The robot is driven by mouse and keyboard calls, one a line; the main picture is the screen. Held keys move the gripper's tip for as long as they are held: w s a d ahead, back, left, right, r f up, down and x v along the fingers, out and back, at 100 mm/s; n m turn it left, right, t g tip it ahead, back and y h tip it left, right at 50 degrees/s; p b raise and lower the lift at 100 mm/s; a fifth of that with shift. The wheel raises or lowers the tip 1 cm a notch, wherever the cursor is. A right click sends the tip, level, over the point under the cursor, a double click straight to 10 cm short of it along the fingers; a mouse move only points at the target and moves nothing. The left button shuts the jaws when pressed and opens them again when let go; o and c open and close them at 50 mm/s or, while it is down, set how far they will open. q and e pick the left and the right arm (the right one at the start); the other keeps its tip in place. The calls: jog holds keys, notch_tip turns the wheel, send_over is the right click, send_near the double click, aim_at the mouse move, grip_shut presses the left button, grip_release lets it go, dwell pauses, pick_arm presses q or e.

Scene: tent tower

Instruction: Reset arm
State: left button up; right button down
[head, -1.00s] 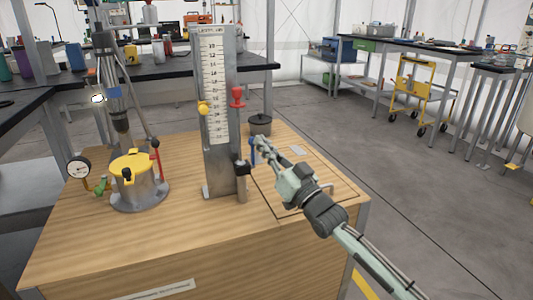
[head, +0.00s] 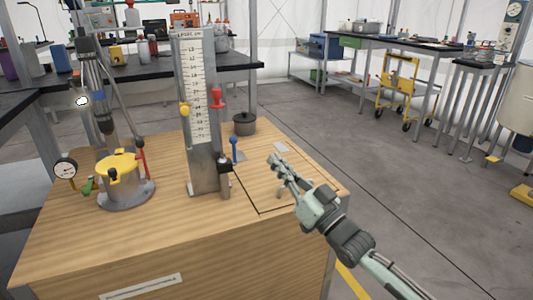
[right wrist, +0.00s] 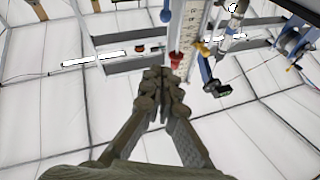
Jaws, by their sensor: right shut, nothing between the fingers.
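My right gripper (head: 275,165) is shut and empty above the right part of the wooden table (head: 160,245). Its arm comes in from the lower right. In the right wrist view its closed fingers (right wrist: 160,75) point up toward the tent wall. A blue-handled lever (head: 234,150) stands upright just left of the gripper, apart from it. A tall metal gauge column (head: 197,95) with a numbered scale, a yellow knob (head: 184,109) and a red knob (head: 217,98) stands left of that. My left gripper does not show.
A yellow-lidded pot (head: 118,168) with a dial gauge (head: 66,169) stands at the table's left. A small dark pot (head: 244,124) sits at the back. A yellow cart (head: 398,87) and side benches stand farther back. Floor right of the table is clear.

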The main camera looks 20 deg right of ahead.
jog(key=s+f+g+h+p, duration=0.1)
jog(key=s+f+g+h, duration=0.25)
jog(key=f, duration=0.75)
jog(key=s+f+g+h+p, duration=0.15)
jog(key=s+f+g, duration=0.3)
jog(key=f, duration=0.65)
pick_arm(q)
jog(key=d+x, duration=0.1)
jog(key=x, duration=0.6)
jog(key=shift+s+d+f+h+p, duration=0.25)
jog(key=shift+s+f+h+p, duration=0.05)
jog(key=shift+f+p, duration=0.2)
pick_arm(e)
jog(key=s+d+f+g+h, duration=0.1)
jog(key=s+f+g, duration=0.4)
jog(key=s, duration=0.5)
jog(key=s+d+f+g+h, duration=0.2)
jog(key=s+f+g+h, duration=0.1)
jog(key=s+f, duration=0.6)
jog(key=shift+s+d+g, duration=0.15)
jog(key=shift+s+g, duration=0.6)
jog(key=shift+g, duration=0.15)
